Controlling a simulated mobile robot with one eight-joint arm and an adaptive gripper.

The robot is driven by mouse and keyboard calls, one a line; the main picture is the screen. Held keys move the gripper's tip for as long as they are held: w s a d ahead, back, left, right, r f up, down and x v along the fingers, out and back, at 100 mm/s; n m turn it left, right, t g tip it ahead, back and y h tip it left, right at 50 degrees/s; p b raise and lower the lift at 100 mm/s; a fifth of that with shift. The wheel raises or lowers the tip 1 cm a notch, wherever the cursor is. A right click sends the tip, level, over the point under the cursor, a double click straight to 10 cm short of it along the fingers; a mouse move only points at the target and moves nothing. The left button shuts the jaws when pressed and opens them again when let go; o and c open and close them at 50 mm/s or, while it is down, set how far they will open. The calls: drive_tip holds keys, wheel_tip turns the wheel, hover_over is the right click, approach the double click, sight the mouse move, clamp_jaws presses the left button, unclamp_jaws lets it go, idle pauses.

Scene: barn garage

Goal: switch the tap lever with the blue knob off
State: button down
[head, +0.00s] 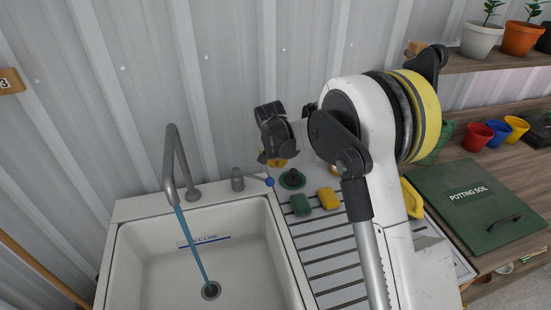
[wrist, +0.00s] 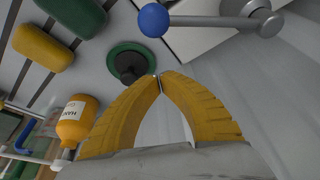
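The tap lever (head: 255,178) is a short grey bar with a blue knob (head: 269,182) at its right end, at the back right corner of the sink. A blue stream of water runs from the grey tap spout (head: 175,165) into the basin. In the wrist view the blue knob (wrist: 153,20) is at the top middle, with the lever running right to its round pivot (wrist: 262,22). My gripper (wrist: 160,82) has its yellow fingertips together with nothing seen between them, apart from the knob. In the head view my gripper (head: 273,161) is above and behind the knob, near the wall.
A green disc with a dark knob (head: 292,179), a green sponge (head: 300,204) and a yellow sponge (head: 328,198) lie on the drainboard. An orange bottle (wrist: 78,120) stands nearby. The corrugated wall (head: 225,90) is close behind. The sink basin (head: 150,270) is clear apart from the water.

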sight(270, 181)
drive_tip(key=shift+s+a+f+b, duration=0.15)
drive_tip(key=shift+s+a, duration=0.1)
drive_tip(key=shift+s, duration=0.7)
drive_tip(key=shift+s+a+f+b, duration=0.15)
drive_tip(key=shift+s+a, duration=0.1)
drive_tip(key=shift+s, duration=0.65)
drive_tip(key=shift+r, duration=0.15)
drive_tip(key=shift+s, duration=0.1)
drive_tip(key=shift+s+a+m, duration=0.15)
drive_tip(key=shift+s+m, duration=0.15)
drive_tip(key=shift+m, duration=0.1)
